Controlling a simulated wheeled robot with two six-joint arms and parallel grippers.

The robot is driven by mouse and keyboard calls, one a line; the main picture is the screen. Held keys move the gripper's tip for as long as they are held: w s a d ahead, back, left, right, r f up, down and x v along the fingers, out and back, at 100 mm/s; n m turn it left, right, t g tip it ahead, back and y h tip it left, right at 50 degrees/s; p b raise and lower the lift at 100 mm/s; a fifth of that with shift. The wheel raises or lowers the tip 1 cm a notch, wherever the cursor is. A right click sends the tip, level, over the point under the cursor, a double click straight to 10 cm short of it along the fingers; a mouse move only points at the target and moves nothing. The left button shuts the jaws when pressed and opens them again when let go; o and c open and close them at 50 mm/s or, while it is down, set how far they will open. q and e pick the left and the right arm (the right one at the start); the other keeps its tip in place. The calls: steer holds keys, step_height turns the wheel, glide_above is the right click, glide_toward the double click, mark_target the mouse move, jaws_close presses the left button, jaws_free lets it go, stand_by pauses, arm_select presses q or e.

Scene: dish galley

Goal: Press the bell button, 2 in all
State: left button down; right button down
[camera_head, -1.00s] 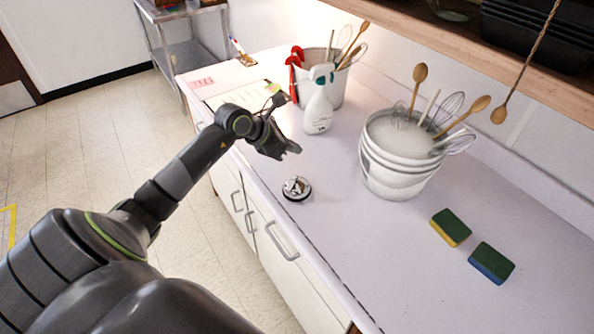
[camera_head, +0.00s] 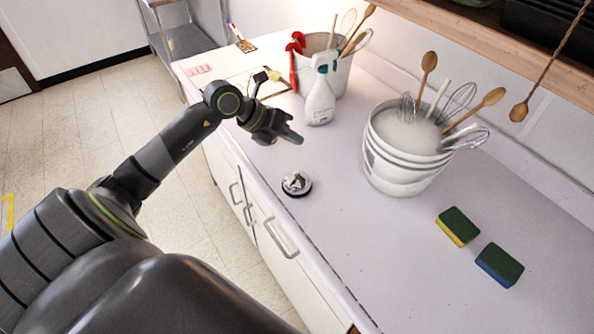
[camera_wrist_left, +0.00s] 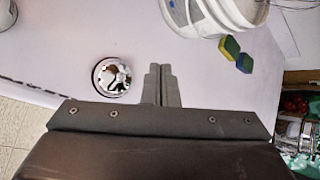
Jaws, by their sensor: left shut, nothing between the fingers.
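The bell (camera_head: 296,183) is a small silver dome on a dark base, standing on the counter near its front edge. It also shows in the left wrist view (camera_wrist_left: 112,76), to the left of the fingers. My left gripper (camera_head: 294,137) is above the counter, behind the bell in the head view, apart from it. In the left wrist view its fingers (camera_wrist_left: 160,72) are together with nothing between them. My right gripper is not in view.
A white bucket (camera_head: 391,170) of whisks and wooden spoons stands right of the bell. A spray bottle (camera_head: 319,101) and another utensil bucket (camera_head: 340,76) stand behind. Two sponges (camera_head: 457,226) (camera_head: 499,264) lie at right. The counter around the bell is clear.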

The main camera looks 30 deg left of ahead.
arm_select(q)
steer(key=shift+f, duration=0.1)
steer(key=b, duration=0.5)
glide_above(297, 173)
steer(key=a, duration=0.1)
steer(key=f, duration=0.7)
steer(key=shift+s+f, duration=0.3)
steer(key=shift+f+b, duration=0.55)
steer(key=shift+b, duration=0.1)
steer(key=shift+f, duration=0.1)
stand_by(0.5)
steer(key=shift+f+b, duration=0.3)
steer(key=shift+b, duration=0.1)
steer(key=shift+f+b, duration=0.5)
stand_by(0.6)
steer(key=shift+r, duration=0.1)
steer(key=shift+r+p, duration=0.65)
steer(key=shift+r, duration=0.2)
